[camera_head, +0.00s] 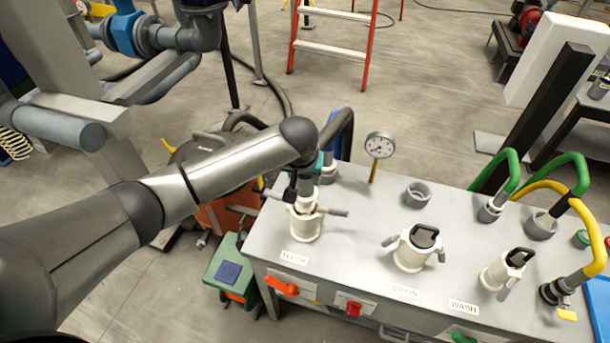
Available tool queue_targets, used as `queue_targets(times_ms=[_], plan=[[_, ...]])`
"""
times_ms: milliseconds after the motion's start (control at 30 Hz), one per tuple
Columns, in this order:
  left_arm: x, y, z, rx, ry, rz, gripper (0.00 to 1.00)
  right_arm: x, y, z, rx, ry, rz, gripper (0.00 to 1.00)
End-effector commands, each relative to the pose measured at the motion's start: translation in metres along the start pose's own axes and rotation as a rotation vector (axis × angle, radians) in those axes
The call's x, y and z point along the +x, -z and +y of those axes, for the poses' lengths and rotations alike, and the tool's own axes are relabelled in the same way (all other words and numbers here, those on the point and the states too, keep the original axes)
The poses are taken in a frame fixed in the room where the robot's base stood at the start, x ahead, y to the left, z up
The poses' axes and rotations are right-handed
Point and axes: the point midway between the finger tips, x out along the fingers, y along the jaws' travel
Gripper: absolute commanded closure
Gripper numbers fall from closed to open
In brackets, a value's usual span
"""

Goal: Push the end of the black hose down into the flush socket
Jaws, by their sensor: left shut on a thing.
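The flush socket (305,226) is a cream cup with side levers, upright on the grey bench above the FLUSH label. My left gripper (303,190) is directly over it, pointing down and shut on the end of the black hose. The held end is at the socket's mouth, mostly hidden by the gripper and wrist; I cannot tell how deep it sits. A dark hose arch (346,122) rises behind my wrist. My right gripper is not in view.
The drain socket (410,254) and wash socket (497,272) hold black plugs. A pressure gauge (380,146) stands behind. Green hoses (508,158) and a yellow hose (590,228) are at the right. An empty grey port (417,194) is on the bench.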

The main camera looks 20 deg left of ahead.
Motion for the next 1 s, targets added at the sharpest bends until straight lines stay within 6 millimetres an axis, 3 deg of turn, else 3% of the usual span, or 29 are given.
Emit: queue_targets(times_ms=[1000], plan=[[0.023,-0.009,0.001,-0.001,-0.002,0.002,1.0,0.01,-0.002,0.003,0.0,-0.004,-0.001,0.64]])
